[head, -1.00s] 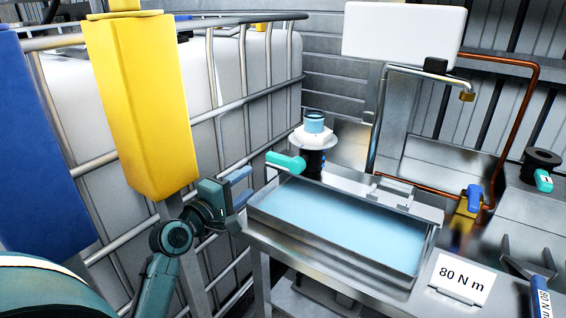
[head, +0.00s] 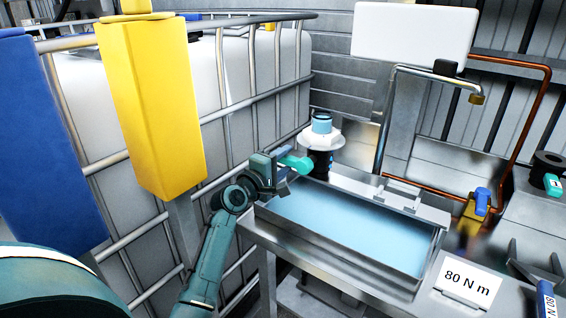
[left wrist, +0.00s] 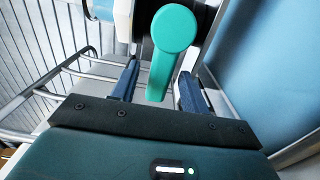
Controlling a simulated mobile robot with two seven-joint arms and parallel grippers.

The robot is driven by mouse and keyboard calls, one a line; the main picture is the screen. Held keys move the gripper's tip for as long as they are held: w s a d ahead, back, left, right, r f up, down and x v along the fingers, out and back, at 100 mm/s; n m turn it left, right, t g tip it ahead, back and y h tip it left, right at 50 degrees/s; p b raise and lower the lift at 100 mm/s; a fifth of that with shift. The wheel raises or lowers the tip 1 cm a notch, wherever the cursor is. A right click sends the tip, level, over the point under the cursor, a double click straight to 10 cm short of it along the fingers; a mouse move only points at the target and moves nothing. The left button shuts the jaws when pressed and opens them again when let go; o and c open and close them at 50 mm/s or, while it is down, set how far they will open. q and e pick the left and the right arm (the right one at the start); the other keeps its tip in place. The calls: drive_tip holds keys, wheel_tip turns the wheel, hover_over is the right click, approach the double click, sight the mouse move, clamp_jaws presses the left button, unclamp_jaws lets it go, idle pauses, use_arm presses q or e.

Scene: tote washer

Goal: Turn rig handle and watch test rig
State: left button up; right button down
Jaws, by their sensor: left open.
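The teal rig handle (head: 296,162) sticks out to the left from the dark lower body of the test rig (head: 321,158), which has a white collar and a light blue top. The rig stands at the back left corner of a water-filled basin (head: 350,228). My left gripper (head: 280,168) is at the handle's outer end. In the left wrist view, the handle (left wrist: 170,55) reaches down between the two open fingers (left wrist: 158,85), with a gap visible on each side. My right gripper is not in view.
A cage tank with metal bars (head: 225,110) stands close on the left, behind my left arm. Yellow (head: 152,105) and blue (head: 40,135) blocks hang at the left. An "80 N m" card (head: 467,284) and a blue-handled valve (head: 481,203) are at the right.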

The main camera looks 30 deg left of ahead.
use_arm(q)
drive_tip(key=shift+c, duration=0.2)
clamp_jaws()
idle(0.5)
drive_tip(key=shift+d+r+m+p, duration=0.15)
drive_tip(key=shift+r+m+p, duration=0.3)
drive_tip(key=shift+m, duration=0.7)
drive_tip(key=shift+d+r+m+p, duration=0.15)
drive_tip(key=shift+r+m+p, duration=0.25)
drive_tip(key=shift+m, duration=0.8)
drive_tip(key=shift+d+r+m+p, duration=0.15)
drive_tip(key=shift+r+m+p, duration=0.15)
drive_tip(key=shift+r+m, duration=0.6)
drive_tip(key=shift+f+m, duration=0.25)
drive_tip(key=shift+m, duration=0.1)
drive_tip(key=shift+o, duration=0.2)
unclamp_jaws()
